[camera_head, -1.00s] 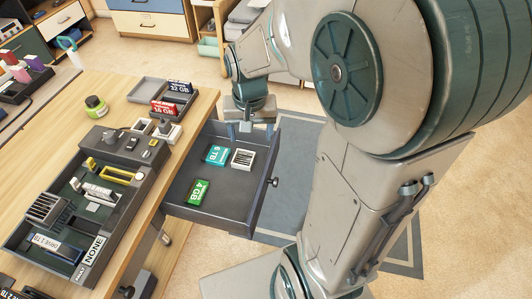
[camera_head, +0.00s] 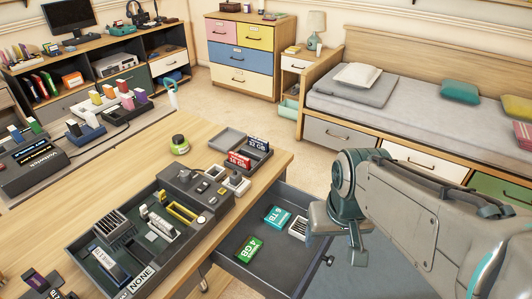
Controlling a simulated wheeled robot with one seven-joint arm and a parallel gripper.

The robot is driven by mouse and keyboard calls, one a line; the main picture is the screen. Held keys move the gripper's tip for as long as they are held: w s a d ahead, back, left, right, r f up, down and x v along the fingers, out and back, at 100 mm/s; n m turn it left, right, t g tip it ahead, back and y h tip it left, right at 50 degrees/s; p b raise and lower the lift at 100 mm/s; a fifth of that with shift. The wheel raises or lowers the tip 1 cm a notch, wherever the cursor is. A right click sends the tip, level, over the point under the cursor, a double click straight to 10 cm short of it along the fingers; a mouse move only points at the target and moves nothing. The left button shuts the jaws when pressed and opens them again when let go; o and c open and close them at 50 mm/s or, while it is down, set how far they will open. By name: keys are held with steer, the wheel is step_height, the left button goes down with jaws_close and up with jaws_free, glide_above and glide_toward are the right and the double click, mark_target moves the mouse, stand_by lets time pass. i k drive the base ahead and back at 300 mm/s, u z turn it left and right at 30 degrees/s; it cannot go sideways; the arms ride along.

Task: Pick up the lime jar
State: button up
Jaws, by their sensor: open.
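The lime jar (camera_head: 179,146) is a small round yellow-green jar with a dark lid. It stands upright on the wooden table (camera_head: 150,165), behind the dark organizer tray and left of a small grey tray. My gripper (camera_head: 357,258) points down at the right, beyond the open drawer and well apart from the jar. It is open, and nothing shows in it; its fingers are small in this view.
An open drawer (camera_head: 243,263) holds green and teal cards and a small white item. The organizer tray (camera_head: 73,246) fills the table's front. A grey tray (camera_head: 228,139) with red and dark cards sits right of the jar. Bare tabletop lies left of the jar.

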mark_target(183, 149)
steer(key=u, duration=2.9)
steer(key=k, duration=1.05)
steer(key=z, duration=1.2)
steer(key=i, duration=0.85)
steer(key=u, duration=0.05)
